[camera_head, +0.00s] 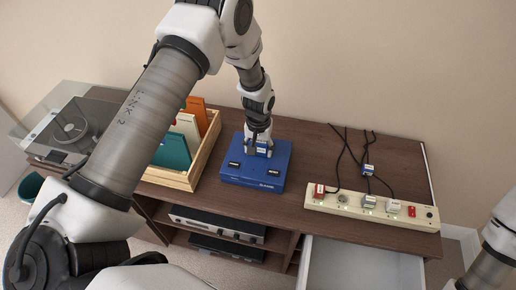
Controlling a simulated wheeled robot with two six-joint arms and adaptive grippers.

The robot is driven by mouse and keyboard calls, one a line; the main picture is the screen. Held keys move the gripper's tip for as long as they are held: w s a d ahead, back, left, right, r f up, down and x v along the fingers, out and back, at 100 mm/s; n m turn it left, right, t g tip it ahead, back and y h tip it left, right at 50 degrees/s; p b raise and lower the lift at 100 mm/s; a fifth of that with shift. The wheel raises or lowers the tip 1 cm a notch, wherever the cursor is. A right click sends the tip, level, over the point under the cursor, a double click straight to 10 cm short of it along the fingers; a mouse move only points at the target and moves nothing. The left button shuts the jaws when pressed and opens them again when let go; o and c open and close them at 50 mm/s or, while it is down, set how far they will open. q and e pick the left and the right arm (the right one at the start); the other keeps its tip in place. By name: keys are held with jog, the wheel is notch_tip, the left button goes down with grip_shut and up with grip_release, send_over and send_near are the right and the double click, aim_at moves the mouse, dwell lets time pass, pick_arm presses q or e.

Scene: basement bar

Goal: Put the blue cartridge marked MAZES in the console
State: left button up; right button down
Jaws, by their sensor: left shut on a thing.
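The blue console (240,179) sits on the brown cabinet top, right of the wooden crate. My left gripper (259,143) reaches down over the back of the console and is shut on the cartridge (262,150), a small blue piece with a pale label. The cartridge is upright at the top of the console. The fingers partly hide it, and I cannot tell how deep it sits in the slot. Its lettering is too small to read. My right arm shows at the lower right edge; its gripper is out of view.
A wooden crate (176,178) of coloured sleeves and a turntable (68,128) stand to the left. A power strip (340,202) with several plugs and dark cables lies to the right. An open drawer (358,268) sticks out below. Bare cabinet top lies between console and strip.

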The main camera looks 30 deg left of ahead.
pick_arm(q)
jog(key=shift+s+f+b, duration=0.15)
jog(key=shift+f+b, duration=0.15)
jog(key=shift+f, duration=0.45)
jog(key=shift+c, duration=1.3)
jog(key=shift+o, duration=0.6)
jog(key=shift+f, duration=0.1)
jog(key=shift+o, duration=1.5)
jog(key=shift+w+f, duration=0.2)
jog(key=shift+w, duration=0.1)
jog(key=shift+o, duration=0.4)
jog(key=shift+f+b, duration=0.2)
jog(key=shift+b, duration=0.1)
jog(key=shift+w+a, duration=0.1)
